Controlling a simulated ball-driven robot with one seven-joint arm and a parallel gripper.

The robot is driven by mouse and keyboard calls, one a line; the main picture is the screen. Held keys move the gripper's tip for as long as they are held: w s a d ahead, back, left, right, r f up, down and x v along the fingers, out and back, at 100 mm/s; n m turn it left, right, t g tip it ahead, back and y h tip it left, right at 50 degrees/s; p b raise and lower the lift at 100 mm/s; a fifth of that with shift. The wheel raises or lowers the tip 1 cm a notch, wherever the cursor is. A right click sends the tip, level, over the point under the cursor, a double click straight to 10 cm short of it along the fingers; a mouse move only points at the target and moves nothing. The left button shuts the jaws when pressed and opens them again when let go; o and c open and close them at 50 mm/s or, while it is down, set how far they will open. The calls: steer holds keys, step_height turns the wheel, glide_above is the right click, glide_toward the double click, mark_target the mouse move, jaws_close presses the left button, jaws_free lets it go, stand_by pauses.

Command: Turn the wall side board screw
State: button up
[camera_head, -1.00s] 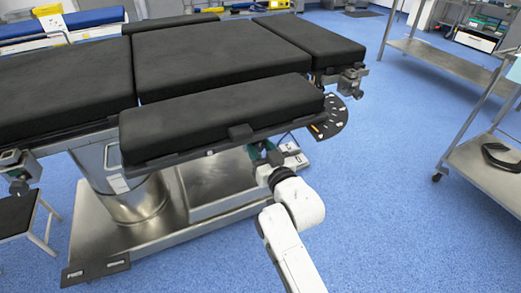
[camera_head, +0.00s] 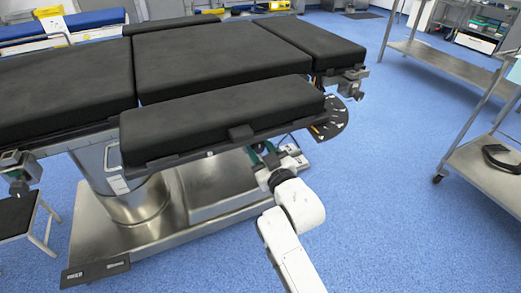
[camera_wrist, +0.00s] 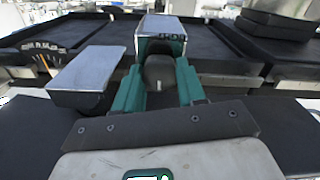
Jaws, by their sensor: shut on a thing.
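The side board is a black padded arm board (camera_head: 225,115) along the near side of the operating table (camera_head: 215,60). My gripper (camera_head: 262,152) reaches up under the front edge of this board, near its right end. In the wrist view, the green fingers of my gripper (camera_wrist: 160,62) are closed around a dark rounded screw knob (camera_wrist: 158,72), one finger on each side. A pale metal block (camera_wrist: 160,32) stands just beyond the knob. In the head view the knob is hidden by the board and my gripper.
A dark plate with white marks (camera_head: 332,122) sticks out at the board's right end. The metal table base (camera_head: 205,200) lies below and left of my arm. Metal shelving (camera_head: 480,165) stands at the right. Blue floor (camera_head: 390,220) between is clear.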

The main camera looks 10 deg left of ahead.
steer(key=o, duration=0.7)
steer(key=shift+f, duration=0.25)
steer(key=o, duration=0.4)
steer(key=shift+r, duration=0.15)
steer(key=shift+c, duration=0.2)
steer(key=p+v, duration=0.2)
steer(key=v, duration=0.8)
steer(key=shift+s+d+p, duration=0.25)
steer(key=shift+s+p, duration=0.05)
steer(key=shift+s, duration=0.05)
